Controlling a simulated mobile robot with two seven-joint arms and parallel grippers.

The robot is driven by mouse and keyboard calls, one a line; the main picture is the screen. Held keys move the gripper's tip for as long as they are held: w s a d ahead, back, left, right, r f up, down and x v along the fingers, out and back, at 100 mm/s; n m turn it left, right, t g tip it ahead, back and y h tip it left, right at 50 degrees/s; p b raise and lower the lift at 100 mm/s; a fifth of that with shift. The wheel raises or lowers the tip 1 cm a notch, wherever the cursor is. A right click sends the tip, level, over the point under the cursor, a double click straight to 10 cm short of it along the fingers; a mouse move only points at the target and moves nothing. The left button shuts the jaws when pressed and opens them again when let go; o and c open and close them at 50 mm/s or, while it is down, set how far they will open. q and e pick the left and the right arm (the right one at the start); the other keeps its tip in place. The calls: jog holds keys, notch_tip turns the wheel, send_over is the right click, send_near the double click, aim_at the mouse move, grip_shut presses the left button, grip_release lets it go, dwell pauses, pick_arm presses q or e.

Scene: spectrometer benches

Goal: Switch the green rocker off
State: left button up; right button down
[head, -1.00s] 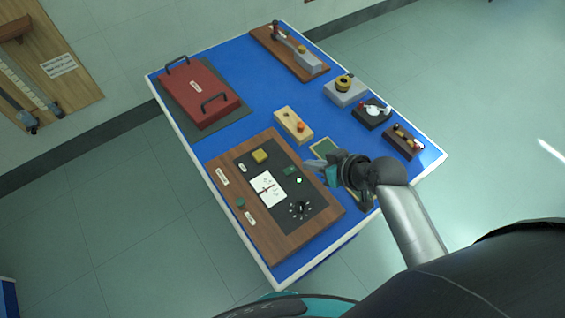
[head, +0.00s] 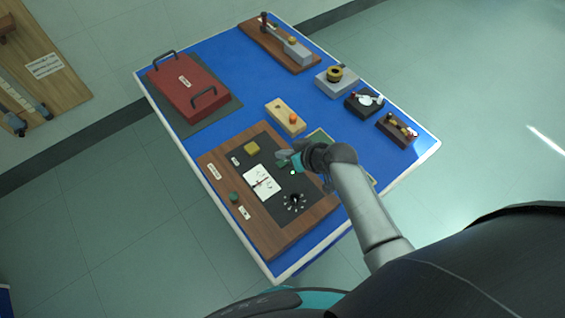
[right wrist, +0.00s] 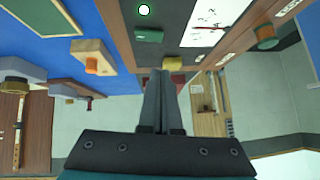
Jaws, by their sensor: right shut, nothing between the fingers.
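The green rocker (head: 283,164) is on the dark panel of a wood-framed instrument (head: 285,242), partly hidden by my right gripper in the head view. In the right wrist view the green rocker (right wrist: 149,35) shows clear, just ahead of the fingertips, with a gap between. A lit green-white lamp (head: 293,172) is beside the rocker; it also shows in the right wrist view (right wrist: 144,10). My right gripper (head: 282,156) is shut and empty, over the panel's upper right part. My left gripper is out of view.
The panel also has a yellow block (head: 252,148), a white meter (head: 260,183) and a black dial (head: 295,201). A green knob (head: 234,197) is on the wood. A block with an orange knob (head: 286,117) and a red case (head: 188,88) stand further back on the blue bench.

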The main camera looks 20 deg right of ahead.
aim_at(286, 168)
jog(key=shift+a+f+b, duration=0.15)
jog(key=shift+f+b, duration=0.05)
jog(key=shift+f, duration=0.8)
jog(key=shift+a+f+b, duration=0.1)
jog(key=shift+f+b, duration=0.1)
jog(key=shift+f, duration=0.75)
jog(key=shift+s+f, duration=0.1)
jog(key=shift+a+f+h, duration=0.1)
jog(key=shift+f+h, duration=0.15)
jog(key=shift+h, duration=0.15)
jog(key=shift+w+d+r, duration=0.15)
jog(key=shift+d, duration=0.25)
jog(key=shift+w+d+r, duration=0.1)
jog(key=shift+d+r, duration=0.05)
jog(key=shift+d, duration=0.2)
jog(key=shift+r, duration=0.1)
